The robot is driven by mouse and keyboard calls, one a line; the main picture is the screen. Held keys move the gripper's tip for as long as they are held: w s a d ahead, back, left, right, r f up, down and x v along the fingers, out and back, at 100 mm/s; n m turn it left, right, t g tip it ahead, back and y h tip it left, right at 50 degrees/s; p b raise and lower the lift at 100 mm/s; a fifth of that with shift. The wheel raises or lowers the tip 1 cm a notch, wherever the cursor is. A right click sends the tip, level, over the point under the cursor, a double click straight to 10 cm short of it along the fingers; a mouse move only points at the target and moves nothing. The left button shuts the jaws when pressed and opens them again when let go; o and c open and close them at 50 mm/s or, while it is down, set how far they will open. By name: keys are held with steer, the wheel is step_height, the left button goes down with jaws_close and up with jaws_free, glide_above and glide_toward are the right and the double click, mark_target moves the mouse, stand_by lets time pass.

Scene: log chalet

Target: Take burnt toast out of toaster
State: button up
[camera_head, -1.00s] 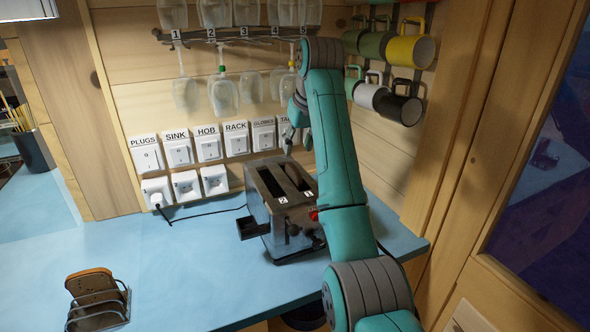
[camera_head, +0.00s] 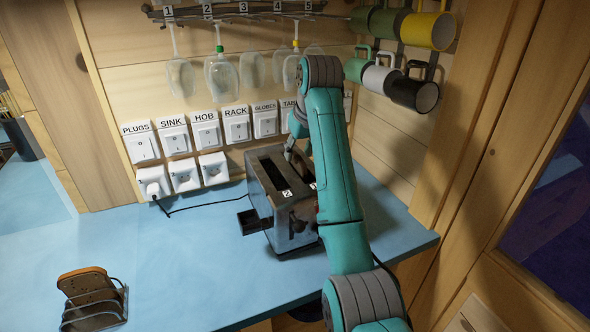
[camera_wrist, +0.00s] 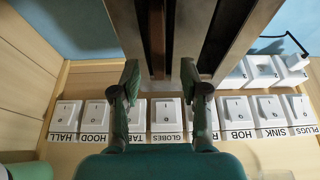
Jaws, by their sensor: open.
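The metal toaster (camera_head: 262,207) stands on the blue counter, with slots labelled 1 and 2. Slot 2 looks dark and empty. Slot 1 is mostly hidden behind my arm in the head view. In the wrist view the toaster (camera_wrist: 184,30) shows two slots, and a thin dark brown edge, perhaps the toast (camera_wrist: 157,38), shows in the left one. My gripper (camera_wrist: 160,80) is open, its fingers spread either side of that slot's line, near the toaster's wall-side end. In the head view my gripper (camera_head: 293,150) is just above the toaster, partly hidden by my arm.
A wire toast rack (camera_head: 95,312) holding a brown slice (camera_head: 85,282) stands at the front left. Labelled wall switches (camera_head: 205,132) line the back wall. Glasses (camera_head: 222,75) and mugs (camera_head: 414,92) hang above. The counter (camera_head: 180,250) left of the toaster is clear.

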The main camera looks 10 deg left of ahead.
steer(key=shift+x, duration=1)
steer(key=shift+r, duration=0.1)
steer(key=shift+f, duration=0.25)
steer(key=c, duration=0.8)
